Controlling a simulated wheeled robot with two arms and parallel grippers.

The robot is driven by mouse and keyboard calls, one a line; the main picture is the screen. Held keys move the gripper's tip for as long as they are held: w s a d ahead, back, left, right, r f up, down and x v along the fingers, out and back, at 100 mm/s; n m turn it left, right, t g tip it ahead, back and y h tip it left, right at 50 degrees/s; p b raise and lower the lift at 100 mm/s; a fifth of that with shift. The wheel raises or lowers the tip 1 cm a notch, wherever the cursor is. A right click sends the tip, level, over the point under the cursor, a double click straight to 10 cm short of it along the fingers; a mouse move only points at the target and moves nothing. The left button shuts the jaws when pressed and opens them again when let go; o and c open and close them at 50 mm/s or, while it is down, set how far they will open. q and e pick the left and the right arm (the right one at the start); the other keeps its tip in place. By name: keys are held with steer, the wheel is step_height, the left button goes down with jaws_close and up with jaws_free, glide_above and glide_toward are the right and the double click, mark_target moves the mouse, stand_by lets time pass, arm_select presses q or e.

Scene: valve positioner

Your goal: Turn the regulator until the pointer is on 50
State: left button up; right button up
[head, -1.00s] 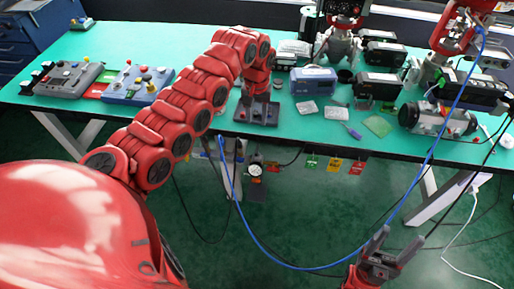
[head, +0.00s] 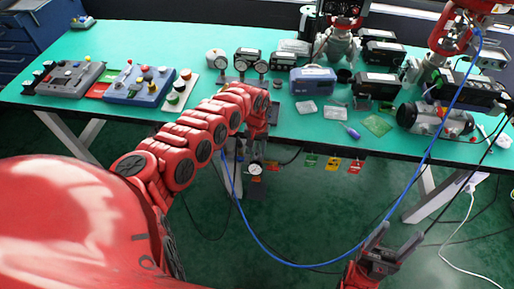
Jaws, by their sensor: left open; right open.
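The regulator with its round white-faced gauge (head: 255,169) hangs below the front edge of the table, at the middle of the head view. The gauge's pointer and numbers are too small to read. My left gripper (head: 256,143) points down just above the gauge, at the table's front edge. It partly hides the regulator's upper part, and I cannot tell whether it touches it. The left gripper is open. My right gripper (head: 382,248) is open and empty, low in front of the table at the right, well apart from the regulator.
The green table (head: 130,45) holds control boxes at the left, a device with dials (head: 246,61) behind my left arm, and several instruments at the right. A blue hose (head: 243,215) loops below the table. Coloured tags (head: 333,163) hang right of the regulator.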

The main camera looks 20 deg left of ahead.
arm_select(q)
steer(key=shift+c, duration=0.3)
jaws_close()
steer(key=shift+m, duration=0.3)
steer(key=shift+s+m+p, duration=0.1)
steer(key=shift+m+p, duration=0.2)
steer(key=shift+m, duration=2.3)
